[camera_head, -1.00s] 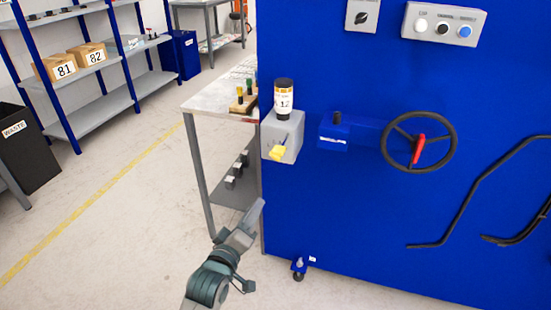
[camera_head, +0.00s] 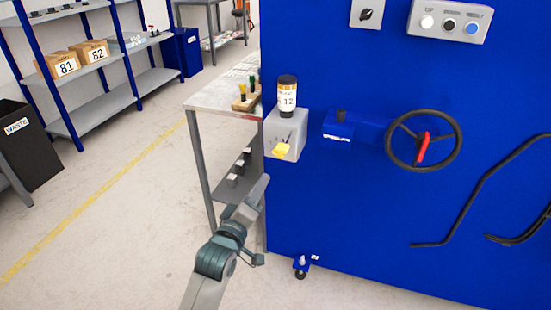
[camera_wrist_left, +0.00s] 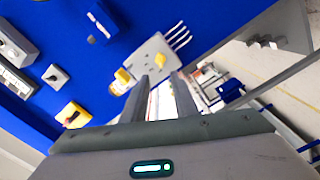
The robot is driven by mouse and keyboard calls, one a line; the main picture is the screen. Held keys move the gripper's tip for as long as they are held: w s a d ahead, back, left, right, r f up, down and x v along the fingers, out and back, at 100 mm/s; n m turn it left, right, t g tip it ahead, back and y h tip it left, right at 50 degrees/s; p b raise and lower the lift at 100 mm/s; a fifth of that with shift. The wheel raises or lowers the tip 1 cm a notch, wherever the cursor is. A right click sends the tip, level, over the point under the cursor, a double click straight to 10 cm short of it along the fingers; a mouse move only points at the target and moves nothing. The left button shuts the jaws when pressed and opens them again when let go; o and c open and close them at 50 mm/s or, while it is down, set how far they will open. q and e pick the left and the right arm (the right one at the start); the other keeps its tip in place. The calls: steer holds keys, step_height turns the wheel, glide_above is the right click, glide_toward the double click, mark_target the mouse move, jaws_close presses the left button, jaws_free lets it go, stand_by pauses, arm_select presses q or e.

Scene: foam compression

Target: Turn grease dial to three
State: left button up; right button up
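A grey box (camera_head: 273,140) is fixed to the left edge of the blue machine, with a yellow knob (camera_head: 283,151) low on its front and a bottle marked 12 (camera_head: 287,100) on top. A small blue box with a black knob (camera_head: 341,115) is to its right. I cannot read dial marks or tell which knob is the grease dial. My left gripper (camera_head: 262,190) is below the grey box, apart from it. In the left wrist view its two fingers (camera_wrist_left: 162,92) are apart and empty, with the grey box (camera_wrist_left: 150,50) beyond them. My right gripper is not in view.
A black handwheel (camera_head: 424,138) with a red handle and a bent black rail (camera_head: 470,200) stand out from the blue machine (camera_head: 330,210). A side table (camera_head: 205,98) is behind the arm at left.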

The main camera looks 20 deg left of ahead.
mark_target(277, 156)
arm_select(q)
steer(key=w, duration=1.3)
steer(key=shift+w+d, duration=0.25)
steer(key=shift+w, duration=0.05)
steer(key=shift+c, duration=0.6)
jaws_close()
